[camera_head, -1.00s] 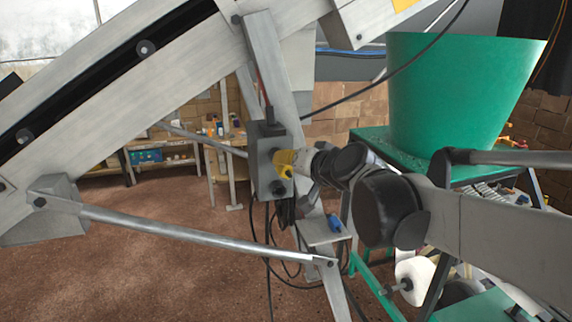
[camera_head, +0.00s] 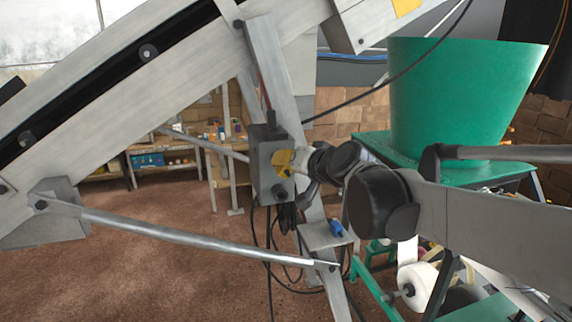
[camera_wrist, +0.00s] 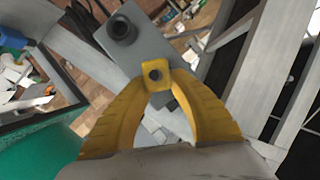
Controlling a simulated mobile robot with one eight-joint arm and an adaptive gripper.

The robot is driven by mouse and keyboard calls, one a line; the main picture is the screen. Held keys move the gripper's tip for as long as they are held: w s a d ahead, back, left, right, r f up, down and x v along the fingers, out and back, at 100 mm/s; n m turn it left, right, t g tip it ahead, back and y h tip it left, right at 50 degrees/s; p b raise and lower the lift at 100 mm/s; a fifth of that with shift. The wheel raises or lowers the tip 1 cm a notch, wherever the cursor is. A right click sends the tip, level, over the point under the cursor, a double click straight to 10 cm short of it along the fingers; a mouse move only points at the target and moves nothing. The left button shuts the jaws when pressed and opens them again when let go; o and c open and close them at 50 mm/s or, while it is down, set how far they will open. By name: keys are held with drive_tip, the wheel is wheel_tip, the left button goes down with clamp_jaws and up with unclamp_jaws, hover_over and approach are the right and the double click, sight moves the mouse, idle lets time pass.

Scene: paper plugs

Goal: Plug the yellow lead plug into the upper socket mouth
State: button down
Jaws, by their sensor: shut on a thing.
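The grey socket box (camera_head: 266,178) hangs on the conveyor's upright leg; its face also fills the upper middle of the wrist view (camera_wrist: 150,40). The lower, dark round socket mouth (camera_head: 280,193) shows bare, and also in the wrist view (camera_wrist: 121,28). My gripper (camera_head: 288,161) has yellow fingers and is shut on the yellow lead plug (camera_wrist: 155,66), seen from behind with a dark round centre. The plug is at the upper part of the box face, over where the upper socket mouth lies. That mouth is hidden; I cannot tell whether the plug is seated.
Black cables (camera_head: 288,218) hang under the box. A diagonal metal strut (camera_head: 190,234) crosses below, and a large green hopper (camera_head: 462,100) stands at right.

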sight(288, 171)
drive_tip(key=shift+w, duration=0.2)
drive_tip(key=c, duration=1.2)
unclamp_jaws()
drive_tip(key=shift+s+d+p, duration=0.15)
drive_tip(key=shift+s+d, duration=0.1)
drive_tip(key=shift+s, duration=0.65)
drive_tip(key=shift+s+d+p, duration=0.2)
drive_tip(key=shift+s+d, duration=0.05)
drive_tip(key=shift+s, duration=0.65)
drive_tip(key=shift+s+d+p, duration=0.15)
drive_tip(key=shift+s+d, duration=0.1)
drive_tip(key=shift+s, duration=0.65)
drive_tip(key=v, duration=1.1)
drive_tip(key=s+d+f+g+h+b, duration=0.2)
drive_tip(key=s+d+f+b, duration=0.2)
drive_tip(key=f+b, duration=0.8)
drive_tip(key=s+d+f+g+h+b, duration=0.1)
drive_tip(key=s+d+f+b, duration=0.3)
drive_tip(key=f+b, duration=0.9)
drive_tip(key=s+d+f+g+h+b, duration=0.2)
drive_tip(key=s+f+b, duration=0.6)
drive_tip(key=f, duration=2.5)
drive_tip(key=shift+s+d+f+n+g+h+b, duration=0.2)
drive_tip(key=shift+d+h+b, duration=0.3)
drive_tip(key=shift+b, duration=0.7)
drive_tip(key=shift+s+d+f+n+g+h+b, duration=0.1)
drive_tip(key=shift+d+n+h+b, duration=0.15)
drive_tip(key=shift+d+b, duration=0.7)
